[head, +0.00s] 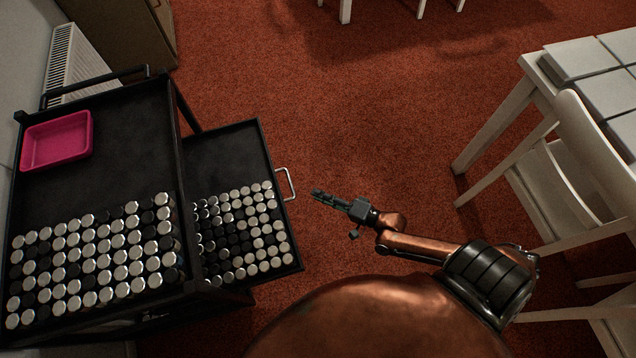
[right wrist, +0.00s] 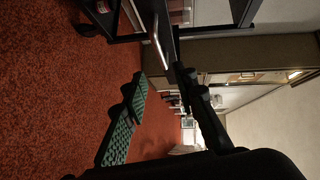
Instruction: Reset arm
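My right gripper (head: 318,195) shows in the head view, held out over the red carpet just right of the open drawer (head: 228,155) and its handle (head: 287,184). It does not touch the drawer in this view. In the right wrist view its two fingers stand apart with nothing between them (right wrist: 160,78), so it is open and empty. My left arm and gripper are not in view.
A black cart (head: 120,130) at the left carries a pink tray (head: 57,141) and rows of silver and black cylinders. The pulled-out drawer holds more cylinders. A white chair (head: 565,185) and tiled table (head: 583,62) stand right. Carpet (head: 350,110) between is clear.

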